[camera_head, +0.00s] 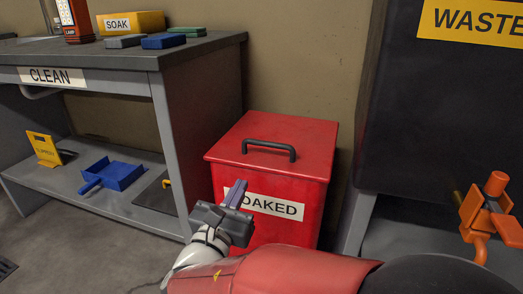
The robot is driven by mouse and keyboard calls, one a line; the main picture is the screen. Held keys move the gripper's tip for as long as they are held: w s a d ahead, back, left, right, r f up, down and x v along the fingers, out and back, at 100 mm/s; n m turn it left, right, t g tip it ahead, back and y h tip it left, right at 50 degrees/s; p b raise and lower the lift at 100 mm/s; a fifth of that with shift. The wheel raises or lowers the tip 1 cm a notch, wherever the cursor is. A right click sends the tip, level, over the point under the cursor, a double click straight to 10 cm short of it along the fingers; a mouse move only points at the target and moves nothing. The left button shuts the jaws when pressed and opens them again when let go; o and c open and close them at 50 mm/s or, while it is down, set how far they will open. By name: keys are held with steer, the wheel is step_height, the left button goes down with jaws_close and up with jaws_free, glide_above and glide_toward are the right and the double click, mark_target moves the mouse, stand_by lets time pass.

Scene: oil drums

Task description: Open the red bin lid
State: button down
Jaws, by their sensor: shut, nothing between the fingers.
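The red bin (315,225) stands on the floor between the grey bench and a dark cabinet. Its front carries a white label reading "SOAKED", partly hidden by my gripper. The red lid (305,132) lies flat on the bin and is closed. A black bar handle (269,149) is fixed near the lid's front edge. My gripper (237,187) is in front of the bin, a little left of the label and below the handle. Its fingers are shut and hold nothing. I cannot tell whether it touches the bin's front.
A grey bench (218,50) labelled "CLEAN" stands close on the left, with a yellow SOAK box (137,22) and coloured blocks on top. Its lower shelf holds a blue dustpan (119,174). A dark cabinet (440,120) labelled "WASTE" stands at right, near an orange fitting (490,212).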

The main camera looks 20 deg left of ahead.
mark_target(254, 164)
steer(key=x, duration=0.9)
steer(key=shift+w+a, duration=0.1)
steer(key=shift+w, duration=0.05)
steer(key=shift+w+r, duration=0.1)
steer(key=shift+w, duration=0.4)
steer(key=shift+r, duration=0.1)
